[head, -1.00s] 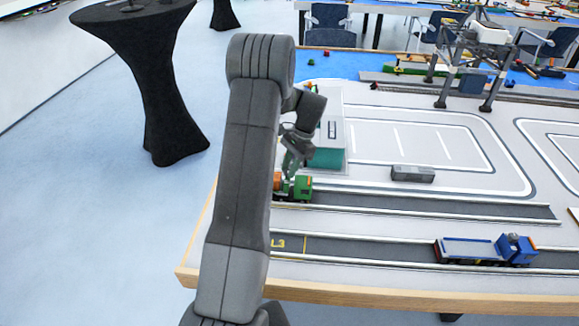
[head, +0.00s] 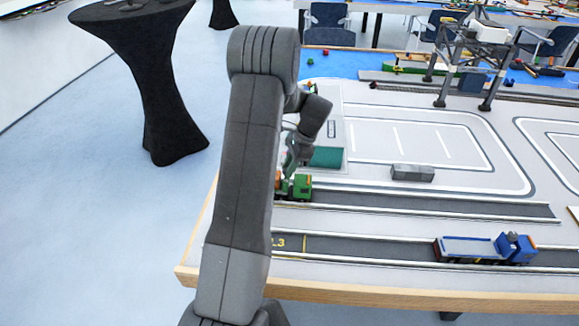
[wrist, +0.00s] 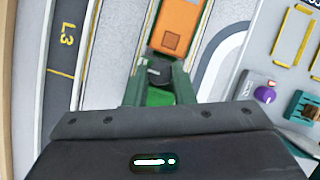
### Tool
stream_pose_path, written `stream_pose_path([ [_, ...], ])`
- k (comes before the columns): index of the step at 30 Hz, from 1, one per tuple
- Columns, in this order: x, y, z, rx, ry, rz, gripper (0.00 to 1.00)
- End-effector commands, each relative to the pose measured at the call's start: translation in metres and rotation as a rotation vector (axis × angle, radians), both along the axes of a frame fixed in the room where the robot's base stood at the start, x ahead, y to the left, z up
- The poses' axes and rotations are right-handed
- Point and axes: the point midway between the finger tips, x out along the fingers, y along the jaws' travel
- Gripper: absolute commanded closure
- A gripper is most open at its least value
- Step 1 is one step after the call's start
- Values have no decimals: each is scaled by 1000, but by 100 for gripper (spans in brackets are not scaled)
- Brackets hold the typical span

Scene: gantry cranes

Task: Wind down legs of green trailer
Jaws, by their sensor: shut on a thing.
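In the head view a green truck (head: 301,188) with an orange part (head: 278,181) stands on the upper lane at the board's left end. My arm hides part of it. In the wrist view an orange block (wrist: 178,28) lies at the top, and a green surface (wrist: 158,97) shows below it. My gripper (wrist: 156,76) is shut on a small dark knob (wrist: 155,72) between its two green fingers. In the head view my gripper (head: 288,168) is just above the truck, partly hidden by my arm. The trailer's legs cannot be made out.
A blue truck (head: 485,248) stands on the front lane. A grey block (head: 412,173) and a teal-fronted box (head: 326,157) lie behind. A purple knob (wrist: 264,94) is at right in the wrist view. A crane (head: 470,65) stands at the back right.

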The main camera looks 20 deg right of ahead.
Motion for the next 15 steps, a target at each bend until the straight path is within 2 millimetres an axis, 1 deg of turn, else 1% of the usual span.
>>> stream_pose_path([
  [1, 0, 2, -3, 3, 3, 0, 100],
  [4, 0, 2, -3, 3, 3, 0, 100],
  [5, 0, 2, -3, 3, 3, 0, 73],
  [6, 0, 2, -3, 3, 2, 1, 65],
  [8, 0, 1, -3, 3, 2, 1, 55],
  [15, 0, 0, -1, 1, 0, 1, 55],
])
